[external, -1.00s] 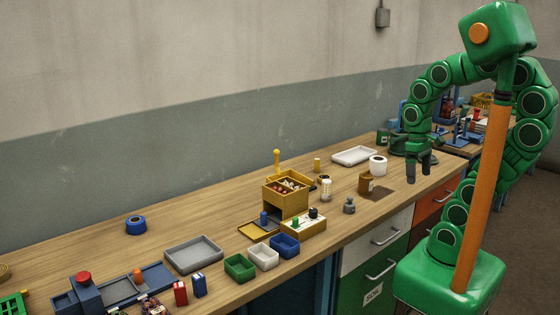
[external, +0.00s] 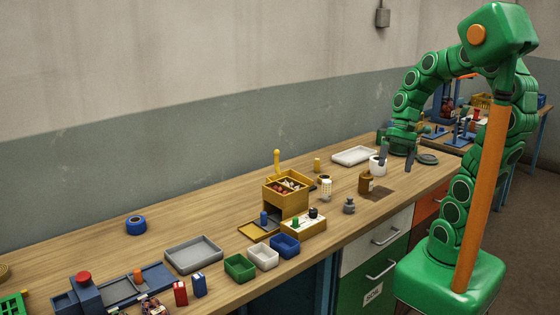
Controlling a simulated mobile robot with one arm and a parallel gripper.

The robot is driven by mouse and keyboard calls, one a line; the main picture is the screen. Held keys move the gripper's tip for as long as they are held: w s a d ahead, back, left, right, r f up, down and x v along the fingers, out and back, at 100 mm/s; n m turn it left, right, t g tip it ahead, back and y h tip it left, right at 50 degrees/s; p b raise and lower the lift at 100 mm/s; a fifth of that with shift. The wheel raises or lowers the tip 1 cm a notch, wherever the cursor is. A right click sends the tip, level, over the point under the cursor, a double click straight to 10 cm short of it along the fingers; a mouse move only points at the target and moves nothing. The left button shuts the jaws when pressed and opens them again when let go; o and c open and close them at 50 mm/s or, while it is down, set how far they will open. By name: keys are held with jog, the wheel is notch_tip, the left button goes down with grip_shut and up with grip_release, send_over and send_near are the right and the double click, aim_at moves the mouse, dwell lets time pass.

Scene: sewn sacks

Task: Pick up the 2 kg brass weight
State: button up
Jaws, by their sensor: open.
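No marking of 2 kg can be read at this size. A small brass-coloured cylinder (external: 318,165) stands upright near the wall side of the bench. A larger brown-gold cylinder (external: 365,183) stands nearer the front, at a dark mat. A grey knobbed weight (external: 349,206) stands near the front edge. I cannot tell for certain which is the brass weight. My gripper (external: 397,168) is open and points down over the right part of the bench, to the right of these things. Its left finger overlaps the white roll (external: 376,166) in the picture; whether they touch is unclear.
A white tray (external: 353,156) lies behind the white roll. A dark round plate (external: 427,159) lies right of my gripper. A yellow box (external: 286,193) and several small bins stand to the left. The dark mat (external: 382,194) is partly bare.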

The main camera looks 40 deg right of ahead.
jog(key=w+d+m+t+y, duration=0.55)
jog(key=w+d+m, duration=0.45)
jog(key=w+m, duration=0.45)
jog(key=w+d+m+t, duration=0.4)
jog(key=d+m+t, duration=0.15)
jog(key=d, duration=0.45)
send_near(362, 180)
jog(key=w, duration=0.2)
jog(key=f+h, duration=0.1)
jog(key=shift+w+d+g, duration=0.25)
jog(key=shift+w+g, duration=0.15)
jog(key=shift+a+f, duration=0.1)
jog(key=shift+f, duration=0.35)
jog(key=shift+w+a+f, duration=0.1)
jog(key=shift+w, duration=0.1)
jog(key=shift+a+r+x, duration=0.1)
jog(key=shift+r+x, duration=0.05)
jog(key=shift+x, duration=1.2)
jog(key=shift+a+r+x, duration=0.1)
jog(key=shift+r+x, duration=0.05)
jog(key=shift+x, duration=2.15)
jog(key=shift+c, duration=0.4)
